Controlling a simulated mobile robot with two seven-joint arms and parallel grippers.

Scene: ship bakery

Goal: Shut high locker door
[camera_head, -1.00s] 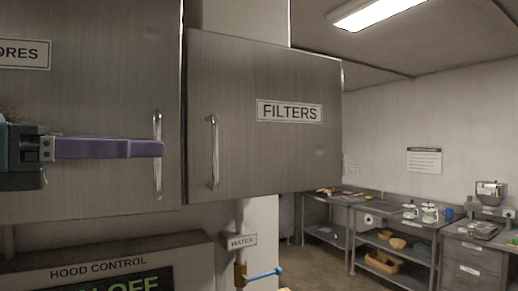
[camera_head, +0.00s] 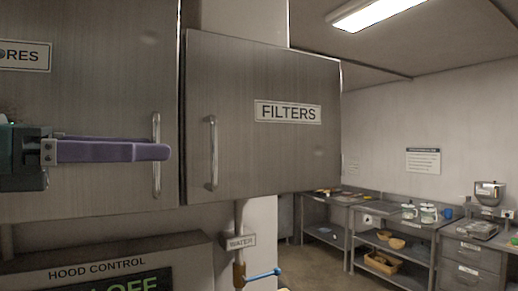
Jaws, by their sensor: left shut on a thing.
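Two grey metal high locker doors fill the left and middle. The left locker door (camera_head: 90,95) has a sign ending in "ORES" and a vertical bar handle (camera_head: 156,182) near its right edge. The right locker door (camera_head: 265,160), labelled "FILTERS", has a bar handle (camera_head: 213,150) near its left edge. A narrow dark gap runs between the doors; I cannot tell whether either stands ajar. My left gripper (camera_head: 162,151) comes in from the left, its purple fingers shut on the left door's handle and hiding its middle. My right gripper is out of view.
Below the doors are a hood control panel (camera_head: 100,270) and a pipe with a blue valve lever (camera_head: 263,273). Metal counters (camera_head: 345,199) with cups, bowls and a scale stand at the back right. Open floor shows between.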

